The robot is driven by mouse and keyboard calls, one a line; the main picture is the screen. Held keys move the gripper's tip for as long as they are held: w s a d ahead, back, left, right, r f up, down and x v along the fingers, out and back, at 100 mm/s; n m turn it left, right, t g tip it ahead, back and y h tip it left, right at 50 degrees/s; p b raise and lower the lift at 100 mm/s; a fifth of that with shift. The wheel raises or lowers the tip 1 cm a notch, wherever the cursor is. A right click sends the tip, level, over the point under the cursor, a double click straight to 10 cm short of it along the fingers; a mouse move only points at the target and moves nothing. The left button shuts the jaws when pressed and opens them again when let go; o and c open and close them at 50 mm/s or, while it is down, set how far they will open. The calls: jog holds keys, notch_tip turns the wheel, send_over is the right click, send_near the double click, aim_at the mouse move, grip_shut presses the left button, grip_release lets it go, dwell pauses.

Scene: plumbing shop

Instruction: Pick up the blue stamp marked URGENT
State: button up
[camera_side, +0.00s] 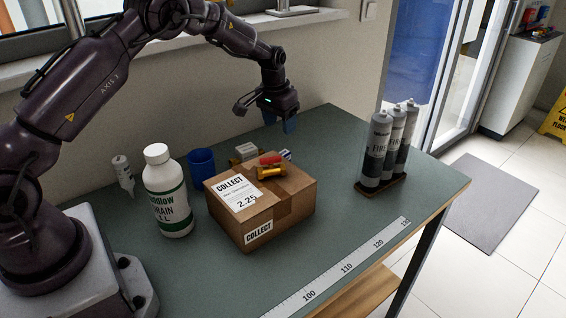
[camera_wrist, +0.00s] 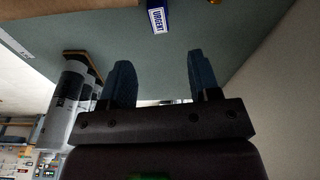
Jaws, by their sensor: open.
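The blue stamp (camera_wrist: 155,5) with a white label reading URGENT shows at the top edge of the wrist view, partly cut off. In the side view a small blue and white thing (camera_side: 286,154), mostly hidden behind the cardboard box, seems to be the same stamp. My gripper (camera_wrist: 157,78) is open and empty, and the stamp lies beyond its fingertips in the wrist view. In the side view my gripper (camera_side: 290,124) hangs over the back of the bench, above and behind the box.
A cardboard box (camera_side: 285,208) marked COLLECT bears a brass fitting with a red part (camera_side: 270,170). Nearby are a white bottle (camera_side: 168,200), a blue cup (camera_side: 202,163) and a grey-white item (camera_side: 246,151). Grey cartridges (camera_side: 378,150) stand right. The wall is close behind.

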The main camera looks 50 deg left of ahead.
aim_at(283, 153)
jog(key=f, duration=0.5)
jog(key=shift+w+f, duration=0.2)
jog(key=shift+w, duration=0.2)
jog(key=shift+w+f, duration=0.15)
jog(key=shift+f, duration=2.6)
jog(key=c, duration=1)
